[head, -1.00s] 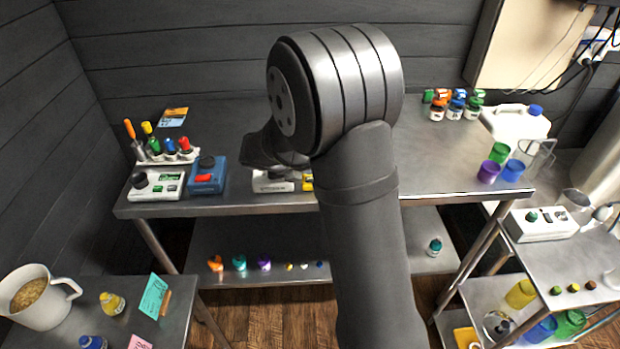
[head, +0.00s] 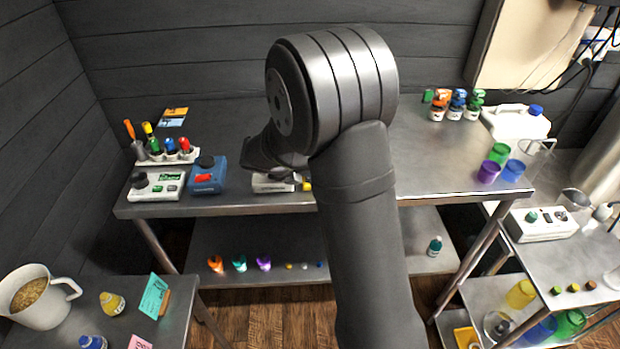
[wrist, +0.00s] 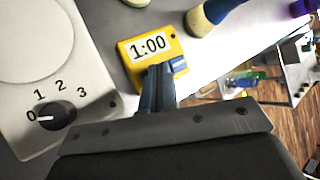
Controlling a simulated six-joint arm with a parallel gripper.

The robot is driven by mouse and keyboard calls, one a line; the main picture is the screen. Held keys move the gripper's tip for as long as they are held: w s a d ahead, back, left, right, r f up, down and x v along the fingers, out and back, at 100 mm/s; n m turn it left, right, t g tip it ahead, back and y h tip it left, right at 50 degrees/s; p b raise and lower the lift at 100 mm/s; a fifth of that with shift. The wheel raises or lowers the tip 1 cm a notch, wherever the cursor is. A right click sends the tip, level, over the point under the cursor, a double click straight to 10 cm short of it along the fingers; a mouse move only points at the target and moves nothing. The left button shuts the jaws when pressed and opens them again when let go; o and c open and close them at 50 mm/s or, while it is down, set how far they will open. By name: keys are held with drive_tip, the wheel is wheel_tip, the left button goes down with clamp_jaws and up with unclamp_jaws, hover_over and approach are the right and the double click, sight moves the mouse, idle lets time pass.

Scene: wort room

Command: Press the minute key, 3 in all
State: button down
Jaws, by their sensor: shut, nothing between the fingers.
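A yellow timer (wrist: 135,52) shows 1:00 on its white display in the wrist view. A blue key (wrist: 178,64) shows on its near side, right of my fingertips; my fingers cover part of that side, and no key label is readable. My gripper (wrist: 160,70) is shut and empty, its tips over the timer's near edge. I cannot tell whether they touch a key. In the head view only a small yellow part of the timer (head: 306,186) shows beside my arm, and my fingers are hidden.
A white device (wrist: 45,75) with a black dial (wrist: 50,115) pointing at 0 stands left of the timer. A blue-handled brush (wrist: 212,14) lies beyond it. The bench (head: 440,160) edge is close on the right in the wrist view.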

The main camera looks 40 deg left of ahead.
drive_tip(key=shift+f, duration=0.4)
idle(0.4)
drive_tip(key=shift+r, duration=0.85)
drive_tip(key=shift+r, duration=2.5)
idle(0.8)
wheel_tip(320, 180, up, 4)
drive_tip(key=shift+f, duration=0.1)
